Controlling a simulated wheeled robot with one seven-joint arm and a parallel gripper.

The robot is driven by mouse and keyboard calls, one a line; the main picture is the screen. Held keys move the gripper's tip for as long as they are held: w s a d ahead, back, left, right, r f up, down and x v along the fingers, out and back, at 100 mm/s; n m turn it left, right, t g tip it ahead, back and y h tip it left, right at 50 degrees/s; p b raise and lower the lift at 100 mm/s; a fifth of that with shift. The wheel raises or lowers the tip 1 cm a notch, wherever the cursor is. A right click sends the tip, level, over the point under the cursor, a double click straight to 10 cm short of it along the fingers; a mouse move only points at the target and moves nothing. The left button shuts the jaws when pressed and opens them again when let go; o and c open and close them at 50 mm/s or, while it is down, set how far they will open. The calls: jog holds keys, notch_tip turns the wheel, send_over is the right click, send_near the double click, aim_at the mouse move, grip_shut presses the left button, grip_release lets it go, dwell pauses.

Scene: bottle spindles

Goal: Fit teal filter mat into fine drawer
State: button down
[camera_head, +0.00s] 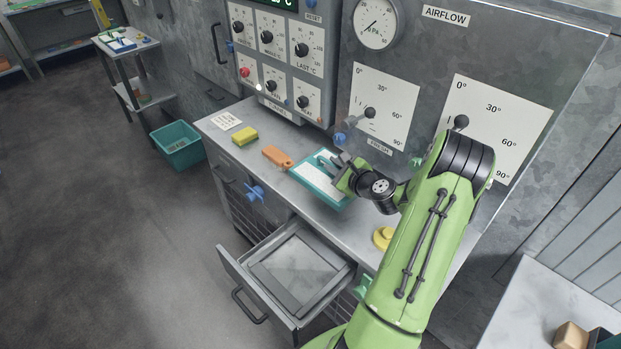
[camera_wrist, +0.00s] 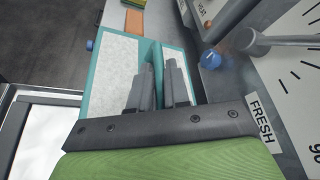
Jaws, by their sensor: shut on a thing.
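The teal filter mat (camera_head: 305,172) has a pale middle, a teal rim and a raised teal rib. It is at the grey counter's front part; I cannot tell whether it touches the counter. My gripper (camera_head: 330,162) is shut on its rib, and the fingers (camera_wrist: 160,88) show over the mat (camera_wrist: 108,75) in the wrist view. An open drawer (camera_head: 248,283), which I take as the fine drawer though no label is readable, is below the counter, nearer the camera. Its inside shows a framed grey floor with nothing on it. My gripper hides part of the mat.
An orange block (camera_head: 277,157) and a yellow-green sponge (camera_head: 245,136) lie left of the mat. A yellow round thing (camera_head: 383,238) sits to the right. A teal bin (camera_head: 178,146) stands on the floor.

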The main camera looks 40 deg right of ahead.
notch_tip(320, 180, down, 9)
jog(key=shift+f+b, duration=0.1)
jog(key=shift+b, duration=1)
jog(key=c, duration=1.1)
grip_release()
